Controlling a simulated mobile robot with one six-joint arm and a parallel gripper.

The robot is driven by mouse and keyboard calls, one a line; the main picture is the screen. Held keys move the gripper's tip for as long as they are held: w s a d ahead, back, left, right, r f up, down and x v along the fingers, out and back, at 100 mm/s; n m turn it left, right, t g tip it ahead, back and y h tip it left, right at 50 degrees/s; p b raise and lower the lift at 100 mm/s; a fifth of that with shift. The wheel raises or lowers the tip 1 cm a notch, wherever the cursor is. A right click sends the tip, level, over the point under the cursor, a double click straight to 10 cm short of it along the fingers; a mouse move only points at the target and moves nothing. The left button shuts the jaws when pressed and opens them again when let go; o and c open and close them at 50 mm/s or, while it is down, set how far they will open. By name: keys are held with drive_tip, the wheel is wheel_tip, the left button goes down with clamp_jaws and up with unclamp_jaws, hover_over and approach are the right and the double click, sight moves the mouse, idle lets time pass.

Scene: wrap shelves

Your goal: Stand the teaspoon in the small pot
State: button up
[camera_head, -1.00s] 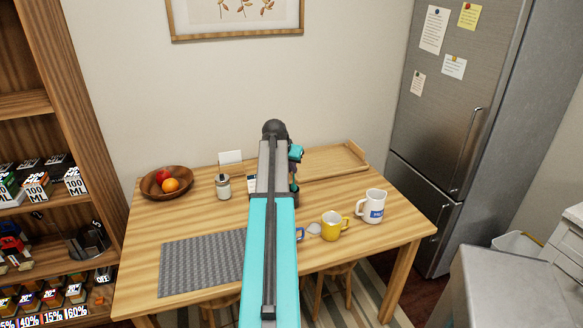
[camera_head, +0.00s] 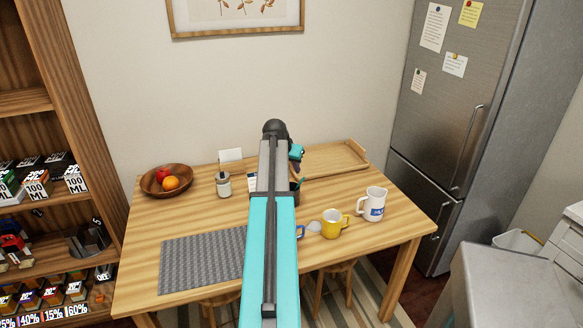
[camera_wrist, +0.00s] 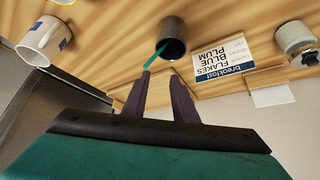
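The small pot (camera_wrist: 174,44), a dark grey cup, stands upright on the wooden table. In the head view the pot (camera_head: 296,187) is mostly hidden behind my arm. The teal teaspoon (camera_wrist: 156,52) leans in the pot, with its handle sticking out over the rim towards my gripper; its lower end is hidden inside. My gripper (camera_wrist: 160,73) is open, its two dark fingers apart and short of the pot. The handle's end shows close to the left fingertip; whether they touch I cannot tell.
A card (camera_wrist: 222,60) and a jar (camera_head: 223,186) stand near the pot.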

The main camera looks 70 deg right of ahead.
drive_tip(key=b+v, duration=0.1)
drive_tip(key=v, duration=1.1)
drive_tip(key=shift+r+b, duration=0.35)
drive_tip(key=shift+r, duration=0.05)
drive_tip(key=shift+r, duration=0.1)
idle(0.5)
